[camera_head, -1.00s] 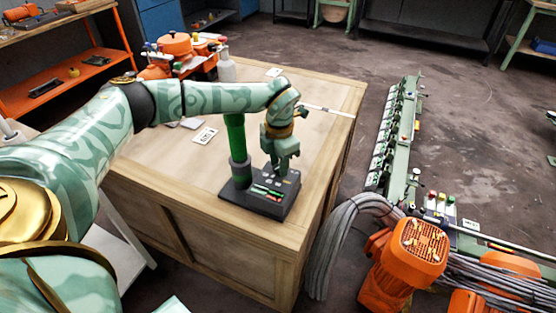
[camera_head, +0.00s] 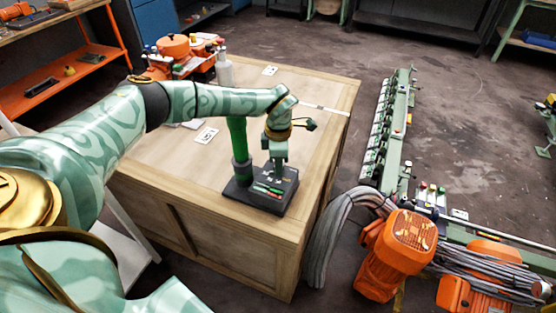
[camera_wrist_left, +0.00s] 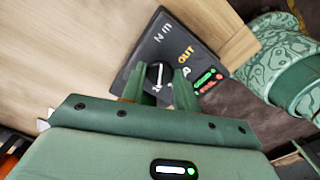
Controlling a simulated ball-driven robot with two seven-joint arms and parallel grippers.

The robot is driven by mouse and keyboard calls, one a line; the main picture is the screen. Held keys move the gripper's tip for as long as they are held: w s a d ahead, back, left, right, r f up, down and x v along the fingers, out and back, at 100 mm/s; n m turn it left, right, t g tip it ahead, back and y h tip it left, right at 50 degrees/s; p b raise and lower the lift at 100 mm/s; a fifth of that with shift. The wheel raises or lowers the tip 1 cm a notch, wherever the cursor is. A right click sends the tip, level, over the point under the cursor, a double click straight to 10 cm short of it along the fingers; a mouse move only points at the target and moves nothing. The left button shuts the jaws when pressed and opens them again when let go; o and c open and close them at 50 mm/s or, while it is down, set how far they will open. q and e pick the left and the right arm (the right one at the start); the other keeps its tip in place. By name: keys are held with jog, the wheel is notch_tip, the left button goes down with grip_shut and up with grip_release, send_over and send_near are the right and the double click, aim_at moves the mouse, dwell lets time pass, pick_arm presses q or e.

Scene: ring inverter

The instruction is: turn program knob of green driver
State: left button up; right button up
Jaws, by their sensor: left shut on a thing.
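The green driver (camera_head: 238,138) stands upright in a dark base (camera_head: 246,198) near the front corner of the wooden crate. The base top carries green and red markings. In the left wrist view the dark panel (camera_wrist_left: 205,62) shows the words "N m" and "OUT". A round black program knob (camera_wrist_left: 158,72) with a pale line is between my fingers. My left gripper (camera_head: 277,172) points down onto the base, right of the driver. Its fingers (camera_wrist_left: 160,78) are shut on the knob and partly hide it and the lettering. My right gripper is not in view.
The wooden crate top (camera_head: 180,170) has free room left of the base. A white card (camera_head: 207,136) lies on it. An orange machine (camera_head: 175,52) and a grey bottle (camera_head: 224,70) stand at its back. Orange motors (camera_head: 395,250) and grey cables (camera_head: 335,225) are at the right.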

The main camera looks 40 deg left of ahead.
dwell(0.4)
pick_arm(q)
jog(key=o, duration=1)
jog(key=shift+c, duration=0.2)
notch_tip(320, 180, up, 16)
jog(key=p, duration=0.5)
jog(key=shift+r, duration=0.2)
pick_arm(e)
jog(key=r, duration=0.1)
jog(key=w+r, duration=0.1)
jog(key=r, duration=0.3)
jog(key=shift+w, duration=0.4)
pick_arm(q)
jog(key=shift+f, duration=0.1)
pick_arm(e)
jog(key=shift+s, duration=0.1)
